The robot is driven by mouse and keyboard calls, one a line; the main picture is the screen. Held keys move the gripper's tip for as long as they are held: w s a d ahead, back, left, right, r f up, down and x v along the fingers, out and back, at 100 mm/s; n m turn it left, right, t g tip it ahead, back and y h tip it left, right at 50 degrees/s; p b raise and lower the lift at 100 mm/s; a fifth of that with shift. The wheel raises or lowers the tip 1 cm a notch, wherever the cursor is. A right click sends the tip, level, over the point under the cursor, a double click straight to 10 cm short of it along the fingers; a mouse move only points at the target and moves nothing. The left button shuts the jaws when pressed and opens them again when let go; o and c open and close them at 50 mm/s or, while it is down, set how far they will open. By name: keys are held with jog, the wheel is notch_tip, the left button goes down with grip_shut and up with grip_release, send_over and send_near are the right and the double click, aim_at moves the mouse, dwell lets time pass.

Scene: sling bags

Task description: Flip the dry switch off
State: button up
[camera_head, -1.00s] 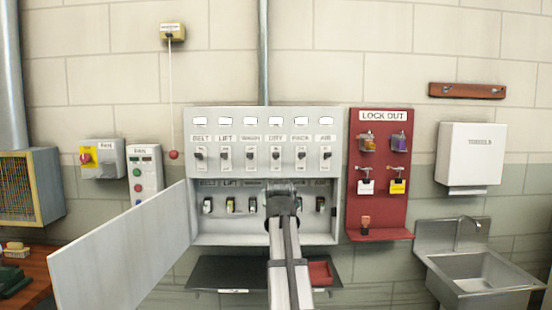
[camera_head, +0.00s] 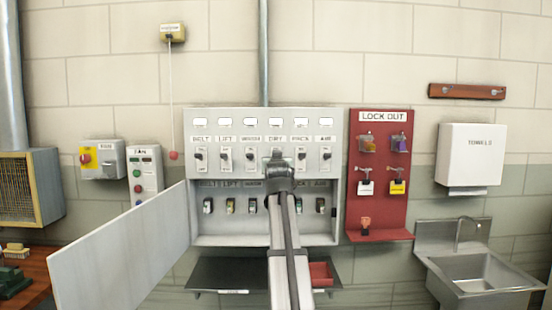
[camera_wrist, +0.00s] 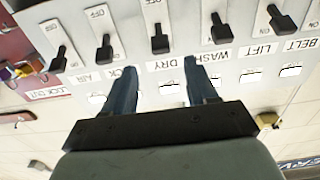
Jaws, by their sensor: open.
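The dry switch (camera_wrist: 160,40) is a black lever on a white plate in the upper row of the panel. In the wrist view, which is upside down, its knob points toward the DRY label, as the neighbouring levers point toward theirs. My gripper (camera_wrist: 160,67) is open and empty. Its two dark fingertips lie either side of the DRY label, with the lever in line with the gap between them and just beyond the tips. In the head view my gripper (camera_head: 278,158) covers the dry switch; the DRY label (camera_head: 275,139) shows above it.
The wash switch (camera_head: 250,155) and pack switch (camera_head: 301,155) stand close on either side. A lower row of small switches (camera_head: 230,205) sits in the open cabinet, its door (camera_head: 125,250) swung left. A red lockout board (camera_head: 378,215) hangs at the right.

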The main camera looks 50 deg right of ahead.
jog(key=x, duration=1)
jog(key=shift+w+d, duration=0.2)
jog(key=shift+c, duration=0.2)
